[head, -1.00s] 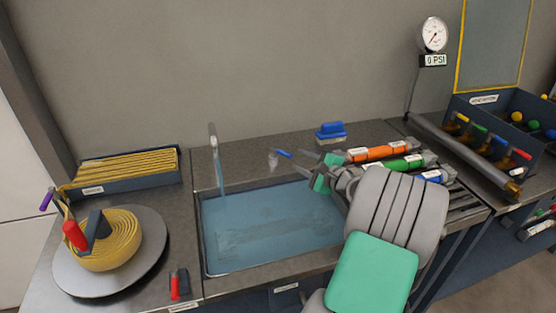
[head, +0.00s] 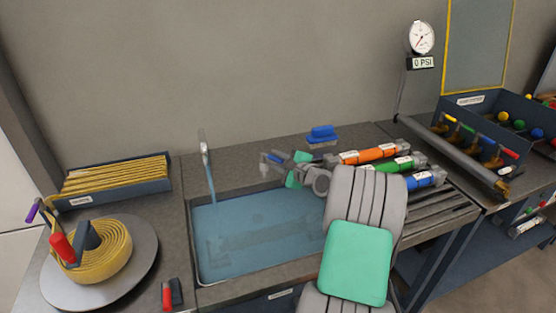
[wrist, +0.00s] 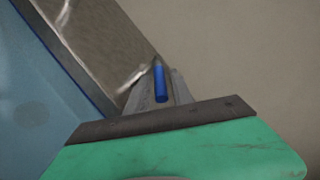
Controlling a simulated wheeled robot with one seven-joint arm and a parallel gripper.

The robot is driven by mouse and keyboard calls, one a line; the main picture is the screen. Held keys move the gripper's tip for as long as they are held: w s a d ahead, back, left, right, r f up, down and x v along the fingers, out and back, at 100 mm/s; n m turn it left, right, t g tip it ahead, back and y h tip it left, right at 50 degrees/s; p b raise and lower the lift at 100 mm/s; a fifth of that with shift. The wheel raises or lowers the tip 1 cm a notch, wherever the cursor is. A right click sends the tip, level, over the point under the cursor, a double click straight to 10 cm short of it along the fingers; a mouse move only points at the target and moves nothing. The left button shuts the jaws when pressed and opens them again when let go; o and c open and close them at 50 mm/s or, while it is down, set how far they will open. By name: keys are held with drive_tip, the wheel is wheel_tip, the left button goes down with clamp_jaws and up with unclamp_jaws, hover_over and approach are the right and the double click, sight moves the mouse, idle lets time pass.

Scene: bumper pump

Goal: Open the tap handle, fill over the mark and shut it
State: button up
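The tap spout (head: 203,142) stands at the basin's back left corner, and a pale blue stream (head: 210,182) runs from it into the basin (head: 193,240). Blue water (head: 255,230) covers the basin floor; I cannot make out the mark. The blue tap handle (head: 273,158) is on the counter behind the basin. My gripper (head: 281,168) is at the handle, its fingers partly overlapping it. In the wrist view the blue handle (wrist: 160,83) shows at my grey fingertips (wrist: 153,92). Whether the fingers are closed on it is unclear.
A blue brush (head: 322,134) lies behind my gripper. Orange (head: 370,154), green (head: 400,164) and blue (head: 425,180) cylinders lie on the right rack. A yellow hose reel (head: 105,255) and a hose tray (head: 150,186) are at left. A gauge (head: 421,38) reads 0 PSI.

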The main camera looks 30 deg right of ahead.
clamp_jaws()
idle(1.0)
